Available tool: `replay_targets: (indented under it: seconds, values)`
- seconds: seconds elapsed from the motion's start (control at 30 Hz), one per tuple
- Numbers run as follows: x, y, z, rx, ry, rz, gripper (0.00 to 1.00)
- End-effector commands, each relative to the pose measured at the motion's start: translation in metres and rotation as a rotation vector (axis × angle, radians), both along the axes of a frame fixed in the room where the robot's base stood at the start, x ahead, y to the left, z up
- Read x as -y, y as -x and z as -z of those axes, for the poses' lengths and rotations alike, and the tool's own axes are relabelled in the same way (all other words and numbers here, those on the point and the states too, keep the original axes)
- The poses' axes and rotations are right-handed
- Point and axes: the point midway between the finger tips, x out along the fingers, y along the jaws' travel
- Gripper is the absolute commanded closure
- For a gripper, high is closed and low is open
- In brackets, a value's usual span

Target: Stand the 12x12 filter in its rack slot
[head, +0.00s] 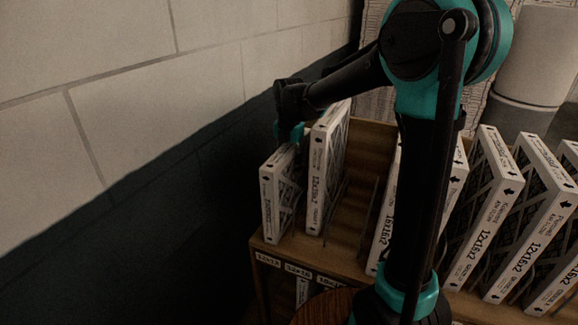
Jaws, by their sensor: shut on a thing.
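A small white-framed filter (277,203) stands nearly upright at the far left end of the wooden rack (345,258), above the leftmost label. It is shorter than its neighbours, and its printed size is too small to read surely. My gripper (289,134) is at its top edge, with teal fingers shut on it. The fingertips are partly hidden, and I cannot tell whether the filter's lower edge rests on the rack floor.
A taller filter marked 12x16x2 (318,181) stands close on the right. An empty gap with thin dividers (369,215) follows. More filters (487,208) lean along the right, partly behind my arm. A block wall (130,120) runs close on the left.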

Motion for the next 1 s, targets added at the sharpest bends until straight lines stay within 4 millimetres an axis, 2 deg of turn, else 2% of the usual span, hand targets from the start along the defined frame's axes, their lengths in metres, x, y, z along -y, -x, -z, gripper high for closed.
replay_targets:
  seconds: [0.07,0.1,0.27,0.53,0.67,0.77,1.0]
  values:
    - [0.0,0.0,0.002,0.0,0.0,0.0,1.0]
    - [0.0,0.0,0.003,0.0,0.0,0.0,0.61]
    - [0.0,0.0,0.002,0.0,0.0,0.0,0.42]
    - [0.0,0.0,0.002,0.0,0.0,0.0,0.42]
    - [0.0,0.0,-0.005,0.0,0.0,0.0,0.42]
    - [0.0,0.0,-0.018,0.0,0.0,0.0,0.42]
    - [0.0,0.0,-0.067,0.0,0.0,0.0,0.42]
